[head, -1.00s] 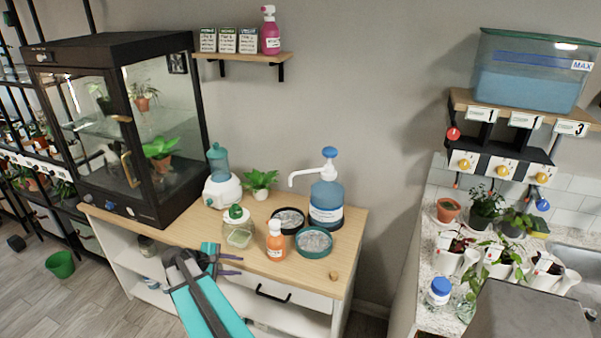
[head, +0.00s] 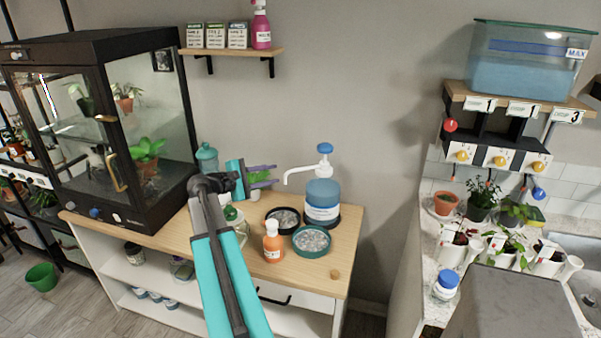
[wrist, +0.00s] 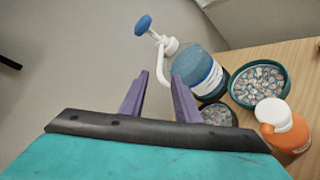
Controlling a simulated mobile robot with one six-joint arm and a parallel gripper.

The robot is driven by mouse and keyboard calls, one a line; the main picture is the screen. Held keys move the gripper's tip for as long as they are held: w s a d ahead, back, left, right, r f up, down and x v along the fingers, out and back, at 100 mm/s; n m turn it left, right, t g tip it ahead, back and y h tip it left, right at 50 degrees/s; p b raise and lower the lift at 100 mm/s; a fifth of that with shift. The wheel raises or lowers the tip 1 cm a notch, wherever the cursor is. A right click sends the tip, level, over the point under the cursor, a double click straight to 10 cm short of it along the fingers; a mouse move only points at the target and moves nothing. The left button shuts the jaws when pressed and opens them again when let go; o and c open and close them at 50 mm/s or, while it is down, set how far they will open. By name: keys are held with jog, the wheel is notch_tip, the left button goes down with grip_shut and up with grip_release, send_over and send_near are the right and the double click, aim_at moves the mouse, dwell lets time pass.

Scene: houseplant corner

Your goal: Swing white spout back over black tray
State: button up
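The white spout (head: 299,171) sits on the blue pump bottle (head: 323,190) and points left, its tip bent down. In the wrist view the spout (wrist: 161,62) shows between my finger tips, pointing toward me. The round black tray (head: 269,225), with pebbles in it, lies in front of the bottle at left. In the wrist view the black tray (wrist: 234,117) is partly hidden by my right finger, and the spout tip appears left of it. My gripper (head: 274,175) is open, its purple fingers just left of the spout tip at about its height. I cannot tell if they touch it.
A teal tray of pebbles (head: 312,256) and an orange bottle (head: 273,246) stand in front of the pump bottle. A glass cabinet (head: 110,130) stands at left. A shelf (head: 232,51) hangs above.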

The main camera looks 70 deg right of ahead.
aim_at(298, 170)
jog(key=shift+s+d, duration=0.1)
jog(key=p+x, duration=0.4)
jog(key=x, duration=0.9)
jog(key=shift+s+d+f, duration=0.2)
grip_shut()
